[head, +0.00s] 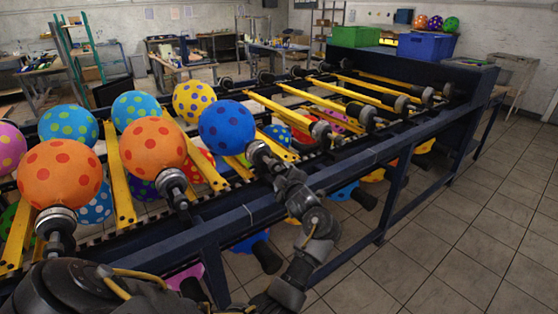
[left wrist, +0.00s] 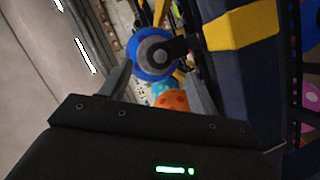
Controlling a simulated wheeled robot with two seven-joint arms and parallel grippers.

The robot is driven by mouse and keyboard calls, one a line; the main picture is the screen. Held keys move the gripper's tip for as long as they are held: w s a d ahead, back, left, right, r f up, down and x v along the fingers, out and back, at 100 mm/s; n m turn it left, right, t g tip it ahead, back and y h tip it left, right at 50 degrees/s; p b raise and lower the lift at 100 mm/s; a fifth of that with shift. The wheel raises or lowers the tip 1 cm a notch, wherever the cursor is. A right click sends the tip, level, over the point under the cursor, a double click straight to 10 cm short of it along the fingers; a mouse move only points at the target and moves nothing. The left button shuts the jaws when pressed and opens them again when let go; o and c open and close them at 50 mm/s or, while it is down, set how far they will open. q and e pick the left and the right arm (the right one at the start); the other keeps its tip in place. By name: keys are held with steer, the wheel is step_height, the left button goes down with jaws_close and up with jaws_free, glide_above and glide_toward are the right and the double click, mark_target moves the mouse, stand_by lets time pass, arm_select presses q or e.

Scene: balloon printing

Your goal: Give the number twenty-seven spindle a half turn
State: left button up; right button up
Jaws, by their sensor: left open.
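No spindle number is readable in either view, so I cannot tell which one is twenty-seven. A blue balloon with dark dots (head: 227,127) sits on a dark spindle (head: 257,150) at the near side of the machine. My left gripper (head: 270,167) is right at this spindle's near end, partly hiding it. In the left wrist view the spindle's round grey end (left wrist: 154,51) shows in front of the blue balloon (left wrist: 140,72). The open fingers (left wrist: 158,88) stand on either side of it, and I cannot tell whether they touch it. My right gripper is not in view.
Orange balloons (head: 153,146) on neighbouring spindles stand close on the left. Empty spindles (head: 321,130) and yellow bars line the right. The dark blue machine rail (head: 300,192) runs below my gripper. Tiled floor (head: 460,240) is free at right. Green (head: 356,37) and blue (head: 427,46) bins stand behind.

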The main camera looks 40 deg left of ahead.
mark_target(275, 168)
arm_select(q)
steer(key=shift+w+d, duration=0.15)
steer(key=shift+a+r, duration=0.15)
steer(key=shift+a, duration=0.95)
steer(key=x, duration=0.7)
steer(key=shift+w+a, duration=0.15)
steer(key=shift+w, duration=0.05)
steer(key=shift+w+a+f, duration=0.3)
steer(key=shift+w+a, duration=0.05)
steer(key=shift+a, duration=0.1)
steer(key=shift+w+a, duration=0.1)
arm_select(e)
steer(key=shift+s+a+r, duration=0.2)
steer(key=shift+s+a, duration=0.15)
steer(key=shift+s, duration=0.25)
